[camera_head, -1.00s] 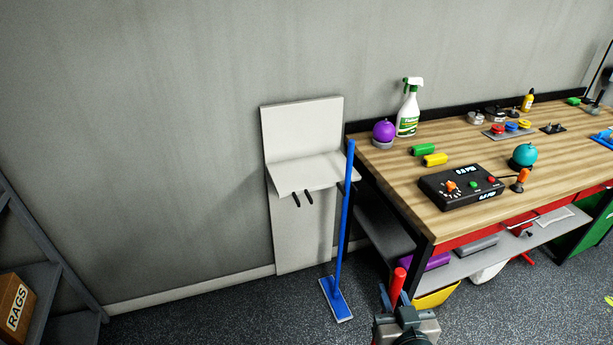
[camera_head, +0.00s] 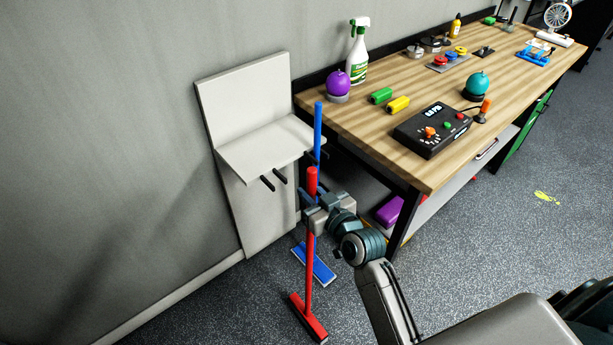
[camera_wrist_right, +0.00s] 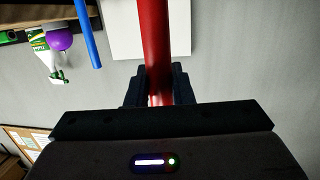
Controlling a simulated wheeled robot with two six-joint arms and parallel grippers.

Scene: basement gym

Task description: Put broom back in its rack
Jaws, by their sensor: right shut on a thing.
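My right gripper (camera_head: 312,209) is shut on the handle of a red broom (camera_head: 309,270). The broom is nearly upright, with its red head low near the floor; I cannot tell if it touches. In the right wrist view the red handle (camera_wrist_right: 153,45) runs between the jaws (camera_wrist_right: 158,88). The white rack (camera_head: 245,100) stands against the wall, with a shelf and dark pegs (camera_head: 273,180) below it. The broom is in front of the rack, to the right of the free pegs. A blue mop (camera_head: 317,140) stands upright at the rack's right side. My left gripper is not in view.
A wooden workbench (camera_head: 445,115) stands right of the rack, with a purple ball (camera_head: 338,83), a spray bottle (camera_head: 358,50) and a black control box (camera_head: 436,129) on top. Its near corner is close to my right arm. Floor left of the broom is clear.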

